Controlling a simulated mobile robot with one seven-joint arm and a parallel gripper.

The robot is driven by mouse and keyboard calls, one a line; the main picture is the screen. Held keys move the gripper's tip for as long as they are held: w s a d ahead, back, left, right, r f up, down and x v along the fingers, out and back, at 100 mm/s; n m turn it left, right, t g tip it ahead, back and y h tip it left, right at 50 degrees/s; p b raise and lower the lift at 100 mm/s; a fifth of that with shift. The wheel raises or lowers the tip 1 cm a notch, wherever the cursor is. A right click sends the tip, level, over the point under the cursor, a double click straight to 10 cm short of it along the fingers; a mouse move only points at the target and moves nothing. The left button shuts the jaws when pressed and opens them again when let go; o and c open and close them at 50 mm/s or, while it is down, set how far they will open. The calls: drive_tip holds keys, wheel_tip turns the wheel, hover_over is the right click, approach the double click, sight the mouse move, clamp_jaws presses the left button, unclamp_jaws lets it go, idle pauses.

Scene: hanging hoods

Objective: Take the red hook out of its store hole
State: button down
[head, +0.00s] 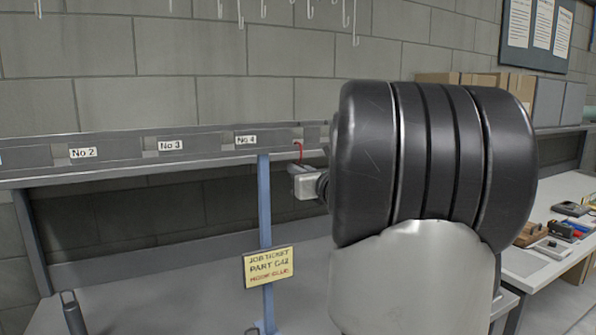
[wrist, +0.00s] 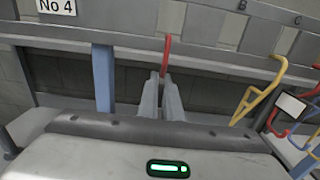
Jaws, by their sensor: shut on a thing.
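The red hook (wrist: 166,56) stands upright between the tips of my gripper (wrist: 160,80) in the wrist view. My gripper is shut on its lower part, which the fingers hide. The hook's upper end overlaps the grey rail; I cannot tell whether it still sits in a hole there. In the head view the red hook (head: 300,149) shows small at the rail, right of the label No 4. My gripper (head: 300,168) is just below it, partly behind my own arm.
The grey rail (head: 110,155) carries labels No 2 to No 4. A blue post (head: 265,205) with a job ticket sign (head: 269,266) stands left of my gripper. A yellow hook (wrist: 262,92) and other coloured hooks hang at right in the wrist view. White hooks hang above.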

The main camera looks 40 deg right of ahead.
idle(0.4)
drive_tip(key=shift+r+p, duration=0.95)
drive_tip(key=shift+r, duration=0.4)
drive_tip(key=shift+s, duration=0.1)
drive_tip(key=shift+s+a+b, duration=0.2)
drive_tip(key=shift+s, duration=0.65)
drive_tip(key=shift+s+a+b, duration=0.15)
drive_tip(key=shift+s+b, duration=0.05)
drive_tip(key=shift+s, duration=0.65)
drive_tip(key=s+a, duration=0.2)
drive_tip(key=s, duration=0.7)
drive_tip(key=shift+s+r, duration=0.2)
drive_tip(key=shift+s, duration=0.2)
